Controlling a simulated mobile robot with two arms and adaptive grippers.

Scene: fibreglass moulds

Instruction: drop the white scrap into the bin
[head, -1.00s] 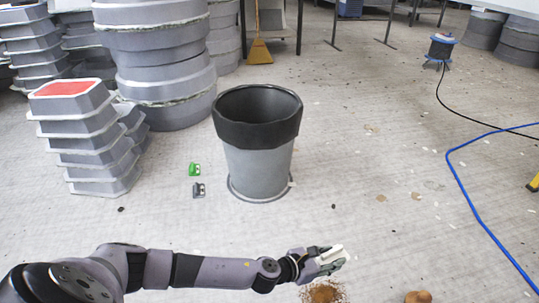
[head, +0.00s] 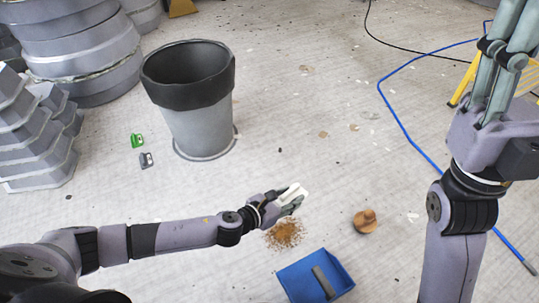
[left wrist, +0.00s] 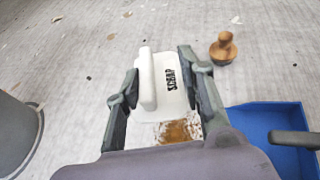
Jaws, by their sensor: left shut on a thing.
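The white scrap (head: 292,194) is a pale block held in my left gripper (head: 292,201), which is shut on it. In the left wrist view the scrap (left wrist: 172,85), marked "SCRAP", sits between the two fingers (left wrist: 160,95). The grey bin (head: 195,128) with a dark rim stands on the floor, up and left of my left gripper in the head view. Part of the bin (left wrist: 14,135) shows at the left edge of the wrist view. The scrap is outside the bin. My right gripper (head: 505,50) is raised at the right; its opening is unclear.
A brown crumb pile (head: 285,235), a blue dustpan (head: 305,285) and a wooden knob-like piece (head: 366,221) lie near my left gripper. Green (head: 137,140) and grey (head: 147,160) small items lie left of the bin. Stacked moulds (head: 85,55) stand behind left. A blue hose (head: 400,120) crosses the right.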

